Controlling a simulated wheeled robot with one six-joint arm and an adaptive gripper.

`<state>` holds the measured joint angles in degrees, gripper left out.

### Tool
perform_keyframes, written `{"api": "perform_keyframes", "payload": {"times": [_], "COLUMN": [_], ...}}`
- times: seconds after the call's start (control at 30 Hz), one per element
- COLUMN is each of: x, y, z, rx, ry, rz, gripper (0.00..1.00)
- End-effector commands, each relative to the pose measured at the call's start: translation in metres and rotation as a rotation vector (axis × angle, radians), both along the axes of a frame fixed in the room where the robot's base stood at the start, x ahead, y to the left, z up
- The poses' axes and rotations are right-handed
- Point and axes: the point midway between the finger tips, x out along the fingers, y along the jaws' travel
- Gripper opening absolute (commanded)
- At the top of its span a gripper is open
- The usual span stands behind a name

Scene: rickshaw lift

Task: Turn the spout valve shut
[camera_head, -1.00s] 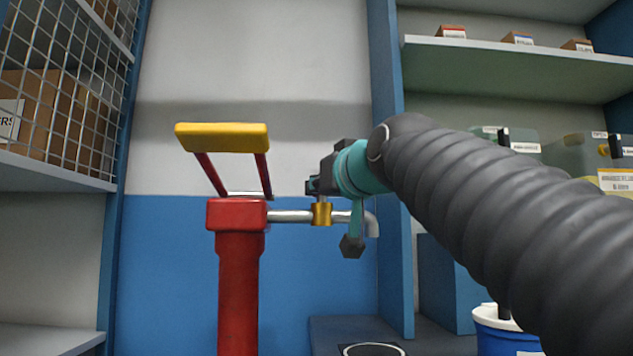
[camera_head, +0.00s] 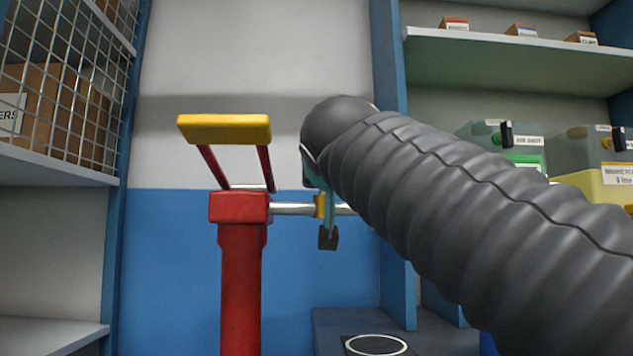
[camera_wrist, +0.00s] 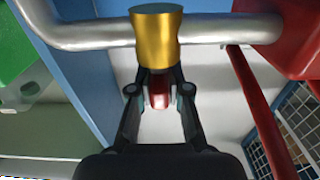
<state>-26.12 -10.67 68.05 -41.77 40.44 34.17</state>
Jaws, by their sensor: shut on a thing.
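The spout valve has a brass body (camera_head: 320,205) on the silver spout pipe (camera_head: 290,209), which runs right from the red pump post (camera_head: 240,270). In the wrist view the brass body (camera_wrist: 157,35) sits just beyond my fingertips. My gripper (camera_wrist: 159,90) is shut on the valve's small red handle (camera_wrist: 159,88), one finger on each side. The wrist view shows the spout (camera_wrist: 85,35) bending at left.
A yellow pump handle (camera_head: 225,129) on red rods stands above the post, left of my arm. A blue shelf upright (camera_head: 390,130) is close behind. A white ring (camera_head: 376,345) marks the dark platform below. Wire-fronted shelves (camera_head: 65,100) are at left.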

Motion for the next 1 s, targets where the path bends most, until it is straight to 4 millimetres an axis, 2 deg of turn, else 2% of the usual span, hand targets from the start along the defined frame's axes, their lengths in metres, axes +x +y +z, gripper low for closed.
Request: {"api": "perform_keyframes", "payload": {"times": [0.63, 0.67, 0.73, 1.0], "x": [0.0008, 0.0008, 0.0008, 0.0002], "y": [-0.0003, -0.0004, -0.0003, -0.0001], "z": [-0.0027, -0.0028, -0.0026, -0.0013], "rx": [0.0, 0.0, 0.0, 0.0], "ry": [0.006, 0.007, 0.006, 0.003], "rz": [-0.022, -0.022, -0.021, -0.02], "gripper": [0.0, 0.24, 0.41, 0.42]}}
